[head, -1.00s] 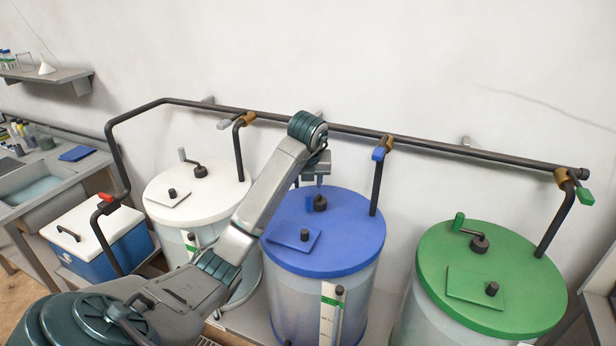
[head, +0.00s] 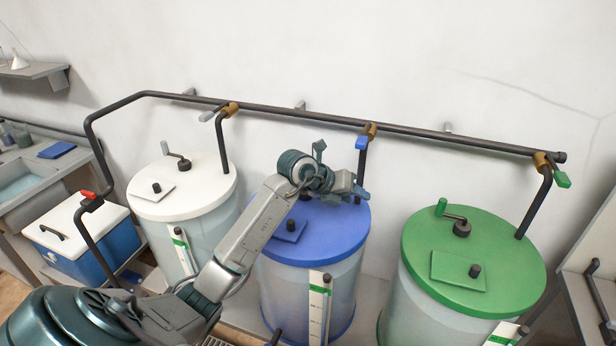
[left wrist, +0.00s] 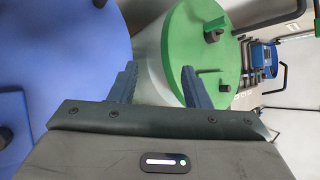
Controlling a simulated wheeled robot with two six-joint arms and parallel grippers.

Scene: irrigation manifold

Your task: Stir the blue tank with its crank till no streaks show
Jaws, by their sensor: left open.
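The blue tank stands in the middle of the head view with a blue lid (head: 338,236) and a translucent body (head: 348,285). A dark knob (head: 291,225) sits on its lid hatch. The tank's crank is hidden behind my left gripper and wrist. My left gripper (head: 360,187) is over the lid's back right part, pointing right, open and empty. In the left wrist view, its two fingers (left wrist: 160,85) are spread apart, with the blue lid (left wrist: 70,50) at the left. I cannot tell from here whether streaks show in the tank. My right gripper is not in view.
A white-lidded tank (head: 200,190) stands left and a green-lidded tank (head: 490,245) with its own crank (head: 455,218) right. A dark pipe (head: 420,134) runs behind them. The blue valve handle (head: 362,143) is close above my left gripper. A cooler (head: 85,225) stands at far left.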

